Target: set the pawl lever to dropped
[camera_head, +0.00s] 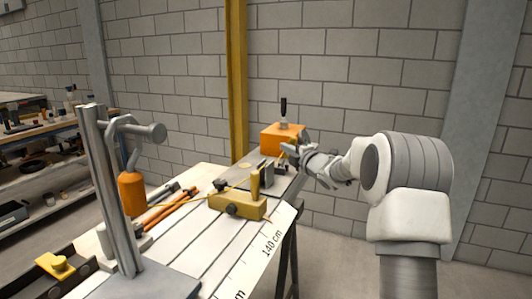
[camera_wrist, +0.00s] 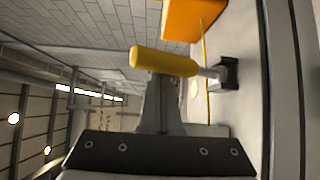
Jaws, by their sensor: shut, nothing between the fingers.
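A lever with a yellow grip (camera_wrist: 165,62) and a short grey shaft shows in the wrist view; the shaft ends at a dark bracket (camera_wrist: 229,73). It looks like the pawl lever, though no label shows. My gripper (camera_wrist: 165,85) is shut and empty, its fingertips right at the grip and partly hidden behind it. I cannot tell whether they touch. In the head view my gripper (camera_head: 293,152) is at the far end of the bench, beside an orange box (camera_head: 279,138), and hides part of what is there.
A black-topped upright handle (camera_head: 283,106) rises from the orange box. A grey post (camera_head: 109,190) and hanging orange cylinder (camera_head: 132,194) stand left.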

